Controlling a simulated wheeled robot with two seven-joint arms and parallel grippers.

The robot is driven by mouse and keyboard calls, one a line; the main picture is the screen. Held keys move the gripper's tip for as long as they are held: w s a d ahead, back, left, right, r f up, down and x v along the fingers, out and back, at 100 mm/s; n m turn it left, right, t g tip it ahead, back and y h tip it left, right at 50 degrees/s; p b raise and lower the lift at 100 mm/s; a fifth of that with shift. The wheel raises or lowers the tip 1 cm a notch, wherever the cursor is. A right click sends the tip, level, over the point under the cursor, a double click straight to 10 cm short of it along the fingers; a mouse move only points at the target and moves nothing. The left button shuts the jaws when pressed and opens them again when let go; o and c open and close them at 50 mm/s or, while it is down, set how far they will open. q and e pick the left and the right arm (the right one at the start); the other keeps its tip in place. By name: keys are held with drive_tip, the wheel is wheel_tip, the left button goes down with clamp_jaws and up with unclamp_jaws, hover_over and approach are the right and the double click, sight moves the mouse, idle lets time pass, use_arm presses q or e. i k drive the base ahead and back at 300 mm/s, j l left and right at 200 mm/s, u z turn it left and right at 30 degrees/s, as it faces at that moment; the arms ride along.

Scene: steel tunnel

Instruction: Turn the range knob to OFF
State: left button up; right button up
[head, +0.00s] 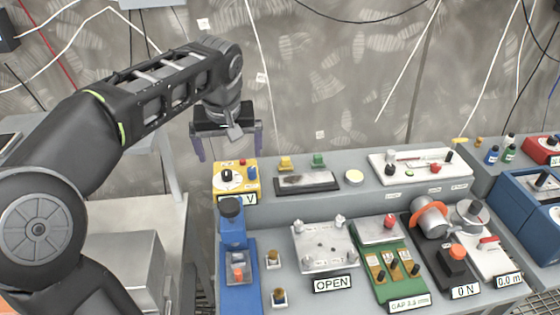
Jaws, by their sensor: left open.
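A yellow meter box (252,192) stands at the left end of the grey bench's raised back shelf. Its face has a black knob (227,176) on a white dial, which looks like the range knob, with small red and blue parts beside it. A label ending in "V" shows at its front; the dial marks are too small to read. My left gripper (228,145) hangs above and behind the box, fingers spread and pointing down, with nothing between them. It appears clear of the knob. My right gripper is not in view.
A blue device (234,262) stands in front of the meter. A white plate labelled OPEN (325,245), a green board (402,280) and a white panel (420,165) fill the bench to the right. Wires hang along the back wall.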

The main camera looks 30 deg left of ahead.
sight(226, 174)
drive_tip(key=k, duration=1)
